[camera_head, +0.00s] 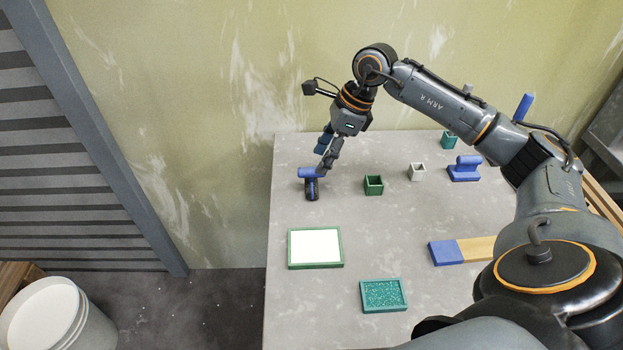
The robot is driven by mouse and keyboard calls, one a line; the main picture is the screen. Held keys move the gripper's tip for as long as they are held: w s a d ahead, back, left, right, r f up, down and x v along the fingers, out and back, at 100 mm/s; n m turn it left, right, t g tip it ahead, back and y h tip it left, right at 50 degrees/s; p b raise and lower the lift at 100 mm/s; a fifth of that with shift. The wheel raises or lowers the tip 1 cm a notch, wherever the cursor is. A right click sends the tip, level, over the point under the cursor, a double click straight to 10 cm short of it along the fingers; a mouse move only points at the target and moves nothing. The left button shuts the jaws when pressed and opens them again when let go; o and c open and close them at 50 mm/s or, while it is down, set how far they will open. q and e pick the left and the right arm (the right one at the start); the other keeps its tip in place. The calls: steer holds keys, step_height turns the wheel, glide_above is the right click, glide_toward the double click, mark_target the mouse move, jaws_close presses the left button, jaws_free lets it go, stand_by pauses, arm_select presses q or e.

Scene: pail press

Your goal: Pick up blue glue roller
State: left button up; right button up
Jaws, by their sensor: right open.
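The blue glue roller (311,173) is near the left edge of the grey table (290,220), toward the back. Its blue upper part lies across a dark wheel-like part that sits on the tabletop. My right gripper (322,168) reaches down to it from above and behind. The gripper is open, with its fingertips right at the blue part. I cannot tell whether they touch it. The fingers hide some of the roller's right end. My left gripper is not in view.
Right of the roller stand a green cup (373,186), a white cup (417,172) and a blue stamp-like block (464,170). In front are a green-framed white panel (315,266), a green glitter tray (384,309) and a blue-ended wooden piece (447,253). A white pail (85,325) stands lower left.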

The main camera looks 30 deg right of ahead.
mark_target(314, 169)
steer(key=shift+w+a+f, duration=0.15)
steer(key=shift+a+f, duration=0.1)
steer(key=shift+f, duration=0.4)
steer(key=p+x, duration=0.1)
steer(key=x, duration=0.3)
steer(key=shift+w+f+p, duration=0.1)
steer(key=shift+w+p, duration=0.15)
steer(key=shift+p, duration=0.15)
steer(key=shift+w+a+f, duration=0.1)
steer(key=shift+w+f, duration=0.05)
steer(key=shift+f, duration=0.35)
jaws_close()
